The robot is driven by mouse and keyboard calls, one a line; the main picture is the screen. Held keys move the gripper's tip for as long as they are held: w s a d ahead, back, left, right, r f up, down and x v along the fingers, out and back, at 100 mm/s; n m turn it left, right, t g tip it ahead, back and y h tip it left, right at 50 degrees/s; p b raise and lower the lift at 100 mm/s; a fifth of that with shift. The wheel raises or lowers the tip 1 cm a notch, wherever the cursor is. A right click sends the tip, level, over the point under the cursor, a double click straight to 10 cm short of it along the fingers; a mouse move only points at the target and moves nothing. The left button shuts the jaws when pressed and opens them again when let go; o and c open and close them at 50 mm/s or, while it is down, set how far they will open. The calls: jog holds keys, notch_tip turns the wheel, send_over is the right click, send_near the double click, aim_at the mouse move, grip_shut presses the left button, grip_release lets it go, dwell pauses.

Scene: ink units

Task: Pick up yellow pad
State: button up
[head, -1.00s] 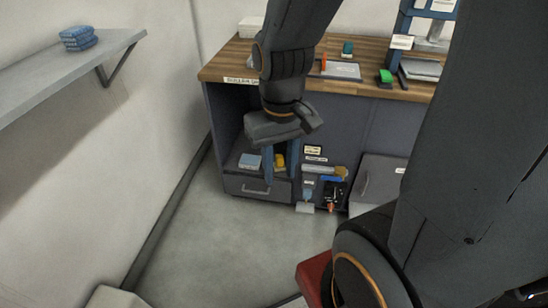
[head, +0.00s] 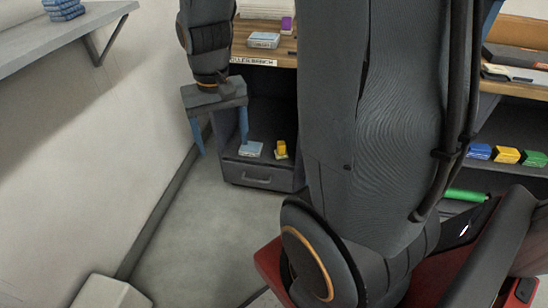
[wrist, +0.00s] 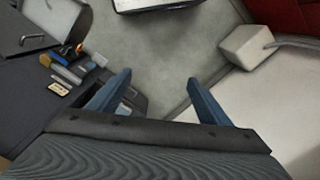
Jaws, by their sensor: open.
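A yellow block (head: 507,155) sits between a blue block and a green block on the shelf at the right. Another yellow item (head: 281,149), with a pale base, stands in the open cubby of the workbench. I cannot tell for sure which of them is the yellow pad. My gripper (head: 222,148) is open and empty, with its blue fingers apart, in front of and left of the cubby.
A light-blue pad (head: 250,149) lies in the cubby above a drawer (head: 258,176). A wall shelf (head: 60,35) carries a blue stack at the upper left. A green cylinder (head: 466,195) lies below the right shelf. My arm hides the middle.

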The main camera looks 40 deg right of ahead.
jog(key=w+d+f+m+b, duration=0.5)
jog(key=w+d+f+b, duration=0.35)
jog(key=w+f, duration=0.4)
jog(key=m+b, duration=1.4)
jog(key=m, duration=0.1)
send_over(282, 150)
jog(key=w, duration=0.2)
jog(key=f, duration=2.8)
jog(key=shift+s+d, duration=0.15)
jog(key=shift+d, duration=0.15)
jog(key=shift+d+f, duration=0.2)
jog(key=shift+d, duration=0.05)
jog(key=shift+s+d+f, duration=0.1)
jog(key=shift+f, duration=0.3)
jog(key=shift+f+b, duration=1.25)
jog(key=shift+f, duration=2.2)
jog(key=c, duration=1.3)
